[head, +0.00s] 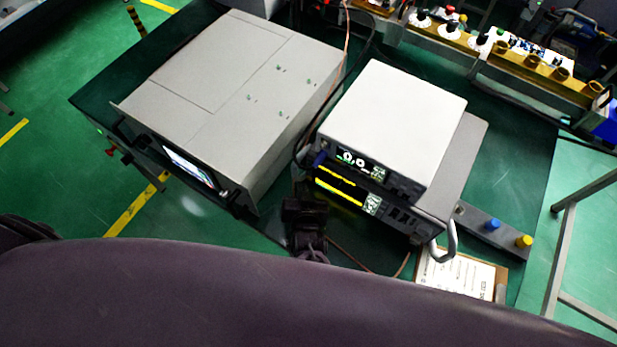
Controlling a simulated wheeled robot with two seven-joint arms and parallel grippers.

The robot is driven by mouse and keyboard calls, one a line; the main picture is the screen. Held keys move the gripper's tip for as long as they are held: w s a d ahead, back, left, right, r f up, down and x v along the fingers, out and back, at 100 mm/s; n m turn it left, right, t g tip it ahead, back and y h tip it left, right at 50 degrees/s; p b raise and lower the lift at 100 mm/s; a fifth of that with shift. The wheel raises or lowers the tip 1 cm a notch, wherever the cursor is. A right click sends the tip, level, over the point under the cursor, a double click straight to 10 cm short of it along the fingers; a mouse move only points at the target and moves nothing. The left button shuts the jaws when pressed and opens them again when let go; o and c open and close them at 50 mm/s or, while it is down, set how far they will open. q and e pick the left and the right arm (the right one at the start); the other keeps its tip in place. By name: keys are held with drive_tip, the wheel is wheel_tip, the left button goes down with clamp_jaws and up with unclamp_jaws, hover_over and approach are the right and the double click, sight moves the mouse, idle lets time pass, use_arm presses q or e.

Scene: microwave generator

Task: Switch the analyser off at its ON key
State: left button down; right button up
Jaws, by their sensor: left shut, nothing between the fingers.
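A large grey instrument (225,95) with a lit screen (189,167) on its front stands at the left of the dark bench. At the right are a white-topped instrument (392,115) with a white numeric readout and, under it, a grey one (466,165) with yellow display bars (340,186). I cannot tell by label which is the analyser, and no ON key can be made out. My left gripper (304,207) is shut and empty, in front of the gap between the large instrument and the stack. It hides a little of that gap. My right gripper is not in view.
A grey bar with blue (492,224) and yellow (524,241) knobs lies right of the stack. A clipboard with paper (460,275) lies in front. Brass and white waveguide parts (530,65) run along the back. Cables pass between the instruments. The right side of the bench is bare.

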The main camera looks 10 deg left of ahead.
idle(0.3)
use_arm(q)
drive_tip(key=shift+w+d, duration=0.1)
drive_tip(key=shift+w, duration=0.3)
drive_tip(key=shift+w+d, duration=0.2)
drive_tip(key=shift+w, duration=0.15)
idle(0.8)
drive_tip(key=shift+s+r, duration=0.1)
drive_tip(key=shift+s, duration=0.05)
drive_tip(key=shift+s+a+p, duration=0.3)
drive_tip(key=shift+s, duration=0.3)
